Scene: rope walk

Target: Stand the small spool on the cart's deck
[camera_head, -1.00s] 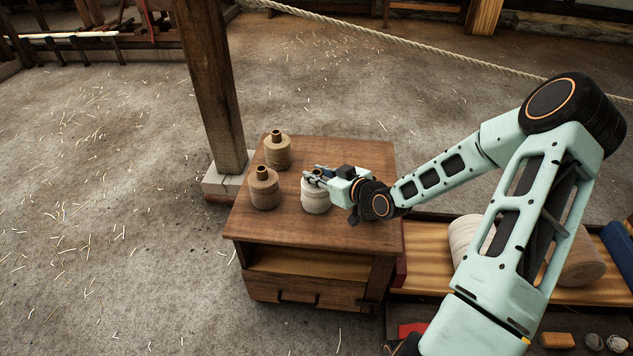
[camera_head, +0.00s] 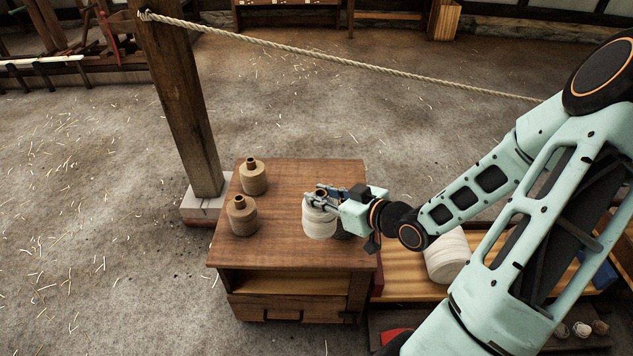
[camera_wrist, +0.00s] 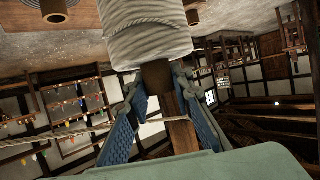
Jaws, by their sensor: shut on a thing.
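The small spool (camera_head: 320,222) is wound with white rope and is upright over the right part of the wooden cabinet's top (camera_head: 290,180). My gripper (camera_head: 318,196) is shut on its neck from the right. In the wrist view the spool's white winding (camera_wrist: 148,35) fills the top middle, and its brown neck (camera_wrist: 157,75) is between the blue finger pads of my gripper (camera_wrist: 158,85). The spool looks slightly raised, but its underside is hidden. The cart's deck (camera_head: 400,287), of yellowish planks, is low at the right of the cabinet, partly behind my arm.
Two tan spools with brown necks (camera_head: 252,178) (camera_head: 242,217) stand on the cabinet's left side. A larger pale spool (camera_head: 447,257) lies on the deck. A post (camera_head: 183,110) stands behind left, with a taut rope (camera_head: 340,62) running right.

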